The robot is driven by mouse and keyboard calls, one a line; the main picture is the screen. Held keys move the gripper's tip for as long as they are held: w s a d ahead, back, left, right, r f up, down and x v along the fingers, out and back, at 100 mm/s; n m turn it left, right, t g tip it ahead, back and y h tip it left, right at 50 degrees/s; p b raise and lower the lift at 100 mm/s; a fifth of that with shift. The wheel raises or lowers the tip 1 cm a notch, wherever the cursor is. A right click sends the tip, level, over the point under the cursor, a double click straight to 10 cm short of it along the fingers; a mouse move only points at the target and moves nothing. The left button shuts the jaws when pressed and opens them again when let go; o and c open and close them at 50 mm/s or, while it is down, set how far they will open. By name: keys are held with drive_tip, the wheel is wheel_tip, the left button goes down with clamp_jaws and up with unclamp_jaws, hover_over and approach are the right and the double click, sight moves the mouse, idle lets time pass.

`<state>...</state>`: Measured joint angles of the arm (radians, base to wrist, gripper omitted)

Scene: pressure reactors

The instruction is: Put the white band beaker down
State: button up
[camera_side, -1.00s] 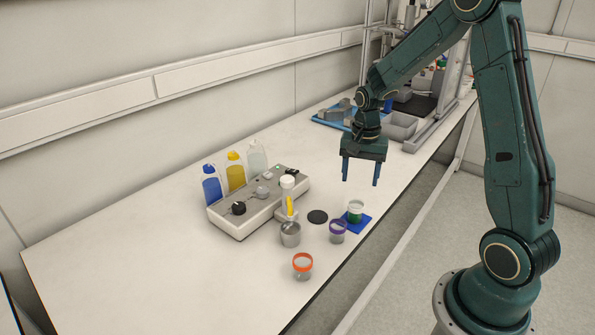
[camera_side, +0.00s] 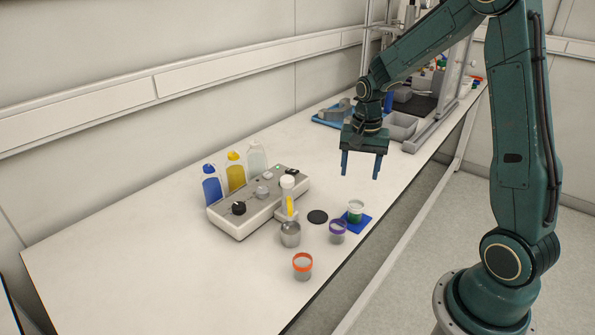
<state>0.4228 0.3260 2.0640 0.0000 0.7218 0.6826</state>
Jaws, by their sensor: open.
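The white band beaker (camera_side: 355,212) stands upright on a blue mat (camera_side: 367,222) near the front edge of the bench. It has a whitish band at the top and green below it. My gripper (camera_side: 361,174) is open and empty, with its fingers pointing down. It hangs above the beaker in the picture, clear of it.
A purple-banded beaker (camera_side: 338,236), an orange-banded beaker (camera_side: 302,272) and a plain grey beaker (camera_side: 290,238) stand close by. A black disc (camera_side: 317,217) lies beside the mat. A grey device (camera_side: 250,208) and bottles (camera_side: 235,172) are behind. The bench's left part is clear.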

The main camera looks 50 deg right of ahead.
drive_tip(key=s+a+r+n+t, duration=0.3)
drive_tip(key=s+a+r+n, duration=0.35)
drive_tip(key=a+r, duration=0.45)
drive_tip(key=s+a+r+n+t, duration=0.1)
drive_tip(key=s+a+r+n, duration=0.1)
drive_tip(key=s, duration=0.3)
drive_tip(key=s+a+r+n+t, duration=0.1)
drive_tip(key=s+a+r+n, duration=0.1)
drive_tip(key=s+n, duration=0.2)
drive_tip(key=shift+s+a+r, duration=0.25)
drive_tip(key=shift+s+a, duration=0.15)
drive_tip(key=shift+s, duration=0.55)
